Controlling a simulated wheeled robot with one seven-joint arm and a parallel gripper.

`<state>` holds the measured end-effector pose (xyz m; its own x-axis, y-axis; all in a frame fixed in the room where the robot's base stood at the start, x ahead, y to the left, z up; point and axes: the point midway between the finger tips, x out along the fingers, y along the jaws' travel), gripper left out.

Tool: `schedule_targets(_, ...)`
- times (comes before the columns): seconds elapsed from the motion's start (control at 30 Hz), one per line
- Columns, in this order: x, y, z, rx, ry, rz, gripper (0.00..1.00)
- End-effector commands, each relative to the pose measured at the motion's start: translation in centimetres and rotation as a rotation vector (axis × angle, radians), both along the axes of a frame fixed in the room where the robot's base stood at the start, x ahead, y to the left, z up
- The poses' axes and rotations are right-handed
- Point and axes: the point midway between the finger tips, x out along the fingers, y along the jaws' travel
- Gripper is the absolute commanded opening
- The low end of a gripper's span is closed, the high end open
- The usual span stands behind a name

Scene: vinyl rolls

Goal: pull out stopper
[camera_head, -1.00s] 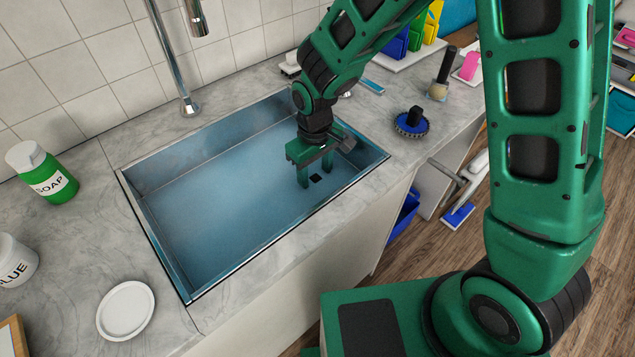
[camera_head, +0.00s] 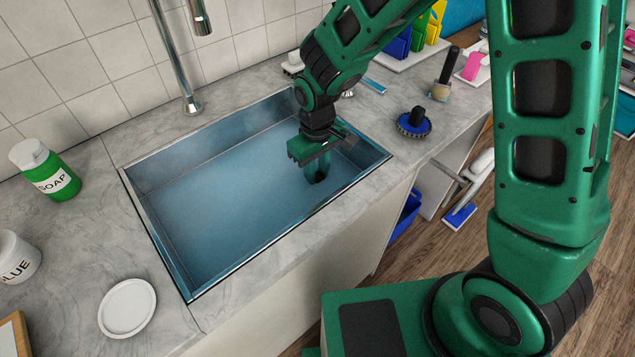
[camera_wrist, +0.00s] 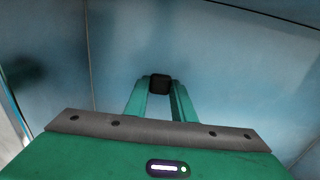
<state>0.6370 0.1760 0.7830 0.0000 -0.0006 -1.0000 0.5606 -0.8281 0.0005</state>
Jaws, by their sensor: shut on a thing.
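The stopper is a small black block (camera_wrist: 160,84) low in the sink basin; in the head view it shows as a dark patch (camera_head: 319,177) at my fingertips. My gripper (camera_head: 316,172) reaches down into the right part of the sink (camera_head: 215,195). In the wrist view my gripper (camera_wrist: 159,92) has its two green fingers closed on either side of the stopper. I cannot tell whether the stopper is seated in the drain or lifted off the basin floor.
The sink walls stand close to my gripper on the right. A faucet (camera_head: 175,60) rises behind the sink. A blue round brush (camera_head: 413,123) lies on the counter to the right. A soap bottle (camera_head: 45,170) and a white dish (camera_head: 127,307) are to the left.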

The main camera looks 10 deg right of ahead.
Motion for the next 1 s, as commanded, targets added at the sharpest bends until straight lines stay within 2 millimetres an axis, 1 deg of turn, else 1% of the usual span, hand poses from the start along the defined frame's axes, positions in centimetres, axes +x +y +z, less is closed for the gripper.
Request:
schedule_targets(0.8, 0.0, 0.0, 3.5, 0.000, 0.000, 0.000, 0.01)
schedule_targets(1.0, 0.0, 0.0, 3.9, -0.001, 0.001, 0.000, 0.01)
